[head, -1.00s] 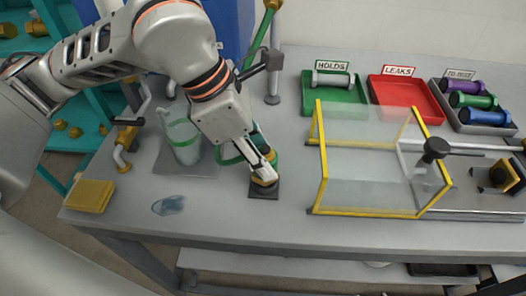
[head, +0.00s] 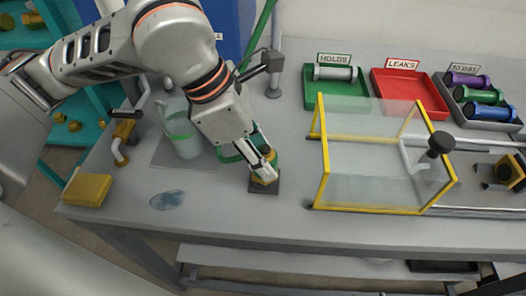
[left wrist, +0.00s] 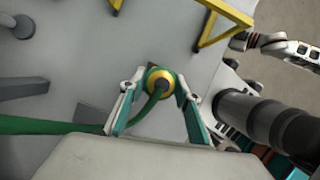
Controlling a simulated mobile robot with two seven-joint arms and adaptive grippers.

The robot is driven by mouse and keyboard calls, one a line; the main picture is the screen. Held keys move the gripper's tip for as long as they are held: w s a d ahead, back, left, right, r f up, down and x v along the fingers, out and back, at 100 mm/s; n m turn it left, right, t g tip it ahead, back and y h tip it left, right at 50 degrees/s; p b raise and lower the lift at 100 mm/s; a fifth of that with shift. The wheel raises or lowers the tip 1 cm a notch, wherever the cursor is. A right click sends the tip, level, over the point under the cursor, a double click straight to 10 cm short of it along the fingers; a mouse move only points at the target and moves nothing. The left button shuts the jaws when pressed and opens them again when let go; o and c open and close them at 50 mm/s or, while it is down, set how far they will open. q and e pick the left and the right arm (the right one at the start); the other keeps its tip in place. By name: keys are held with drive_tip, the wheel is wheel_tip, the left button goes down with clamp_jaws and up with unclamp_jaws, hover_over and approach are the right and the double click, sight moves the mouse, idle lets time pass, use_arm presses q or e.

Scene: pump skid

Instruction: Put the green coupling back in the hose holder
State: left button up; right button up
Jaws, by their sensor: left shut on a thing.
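The green coupling (left wrist: 161,77) shows in the left wrist view as a yellow-gold round end with the green hose (left wrist: 60,126) bending away to the left. My left gripper (head: 264,176) is shut on it, with one finger on each side in the wrist view. In the head view the fingers point down at a small dark square block (head: 265,188) on the bench. The coupling's lower end is hidden, so I cannot tell how it meets the block. I cannot identify the hose holder for certain. Part of my right arm (left wrist: 295,48) shows in the wrist view; its jaws are unclear.
A yellow-framed clear guard (head: 322,160) stands right of my left gripper. A jug (head: 186,140) stands to the left, near a yellow sponge (head: 88,190). Behind are a grey post (head: 274,78), a green tray (head: 336,98), a red tray (head: 405,104) and a rack of couplings (head: 463,112).

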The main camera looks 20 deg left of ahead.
use_arm(q)
drive_tip(key=o, duration=1.3)
drive_tip(key=shift+r, duration=0.1)
drive_tip(key=shift+v, duration=3.95)
